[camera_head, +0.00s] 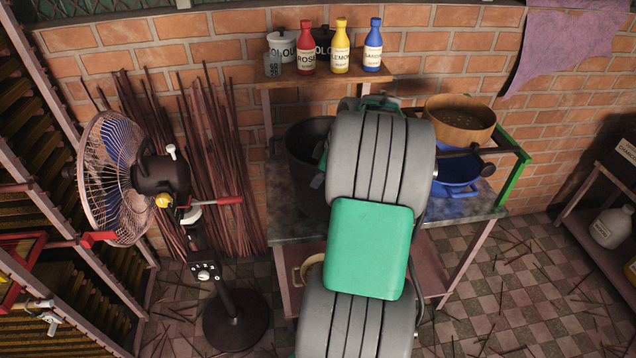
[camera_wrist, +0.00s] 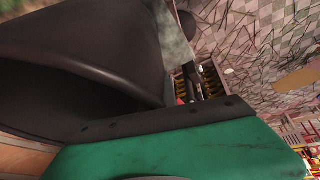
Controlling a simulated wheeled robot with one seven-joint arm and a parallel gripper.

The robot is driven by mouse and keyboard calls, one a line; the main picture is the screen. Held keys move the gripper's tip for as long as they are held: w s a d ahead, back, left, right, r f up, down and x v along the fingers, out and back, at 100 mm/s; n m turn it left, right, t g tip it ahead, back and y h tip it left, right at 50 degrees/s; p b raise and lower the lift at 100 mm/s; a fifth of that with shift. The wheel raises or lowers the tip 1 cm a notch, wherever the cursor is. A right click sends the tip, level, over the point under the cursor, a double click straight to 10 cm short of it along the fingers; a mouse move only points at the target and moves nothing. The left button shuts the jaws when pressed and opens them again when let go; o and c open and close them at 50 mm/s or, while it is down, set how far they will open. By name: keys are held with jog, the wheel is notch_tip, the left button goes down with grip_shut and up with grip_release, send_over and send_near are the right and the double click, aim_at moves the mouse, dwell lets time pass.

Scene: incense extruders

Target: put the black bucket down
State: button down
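The black bucket (camera_head: 305,155) is upright at the left end of the metal-topped table (camera_head: 290,226), left of my arm. Whether its base rests on the tabletop or hangs just above it I cannot tell. My gripper (camera_head: 321,168) is at the bucket's right side, mostly hidden behind my arm. In the wrist view the bucket (camera_wrist: 80,65) fills the upper left, its dark wall and rim very close to my gripper's green body. My fingertips do not show clearly, so I cannot see whether they are shut on the rim.
A wooden-rimmed sieve (camera_head: 460,117) sits above a blue container (camera_head: 456,172) at the table's right. A shelf (camera_head: 330,80) behind holds red, yellow and blue bottles and pots. A standing fan (camera_head: 115,175) and incense sticks (camera_head: 215,150) are at left.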

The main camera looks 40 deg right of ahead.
notch_tip(320, 180, down, 3)
jog(key=shift+r, duration=0.2)
jog(key=c, duration=1.7)
grip_release()
jog(key=shift+s, duration=0.1)
jog(key=v, duration=1.2)
jog(key=w+a+r+m, duration=0.1)
jog(key=w+a, duration=0.1)
jog(key=a, duration=0.6)
jog(key=w+a+r+m, duration=0.1)
jog(key=w+a, duration=0.1)
jog(key=a, duration=0.7)
jog(key=s+a+f+m, duration=0.1)
jog(key=s+a, duration=0.2)
jog(key=a, duration=0.2)
jog(key=s+a+f+m+h, duration=0.1)
jog(key=s+a+m, duration=0.1)
jog(key=a, duration=0.3)
jog(key=s+a+f+m, duration=0.1)
jog(key=s+a, duration=0.3)
jog(key=a, duration=0.2)
jog(key=shift+s+f+m+h, duration=0.25)
jog(key=shift+s+m+h, duration=0.05)
jog(key=shift+m, duration=0.1)
